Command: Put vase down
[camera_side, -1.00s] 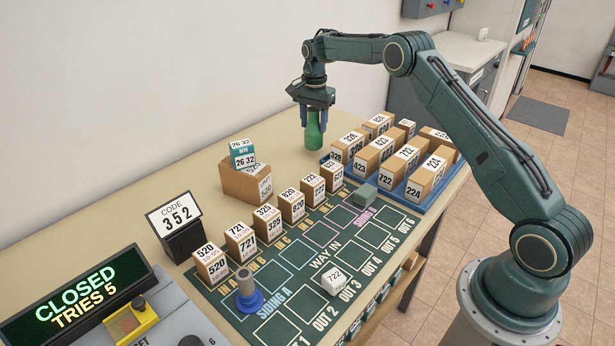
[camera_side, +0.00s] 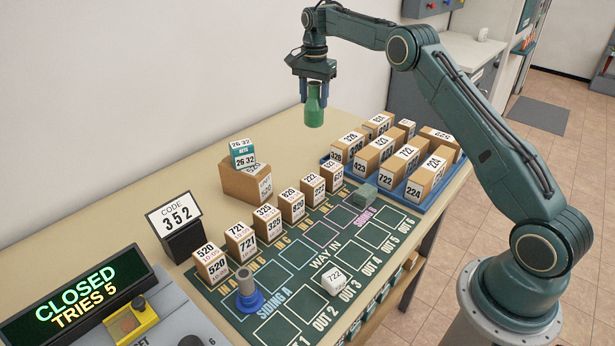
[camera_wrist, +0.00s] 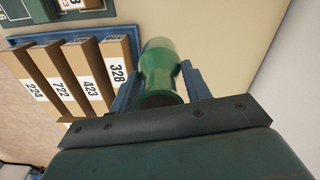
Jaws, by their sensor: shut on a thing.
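A green vase (camera_side: 314,110) hangs upright below my gripper (camera_side: 313,92) in the side view, above the back part of the table (camera_side: 270,138). My gripper is shut on its narrower upper part. The vase appears clear of the tabletop. In the wrist view the vase (camera_wrist: 160,70) sits between the two blue fingers of my gripper (camera_wrist: 160,90), with bare tan tabletop (camera_wrist: 215,35) beyond it.
A blue tray (camera_side: 400,195) with several numbered boxes stands right of the vase. A larger carton (camera_side: 240,185) stands left. The back table strip between is bare.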

